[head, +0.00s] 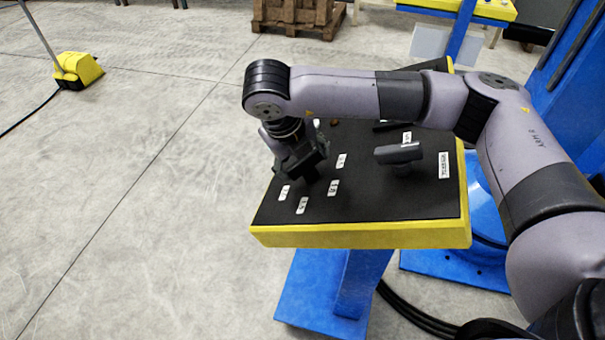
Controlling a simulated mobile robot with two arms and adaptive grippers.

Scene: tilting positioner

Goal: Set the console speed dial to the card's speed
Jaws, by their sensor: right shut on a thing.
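The console (400,205) has a black sloping top with a yellow rim and stands on a blue post. My right gripper (313,181) points down at the left part of the console top, among several small white number labels (332,187). It is shut on the speed dial, which the gripper and wrist hide almost fully. I cannot read which label the dial points at. A dark grey bar-shaped handle (397,153) stands on the right part of the top, apart from the gripper. No card with a readable speed shows. My left gripper is out of view.
A larger white label (445,165) lies near the console's right edge. A yellow foot pedal (77,69) with a cable is on the floor at the left. A wooden pallet (297,15) and a second yellow-topped blue stand are behind.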

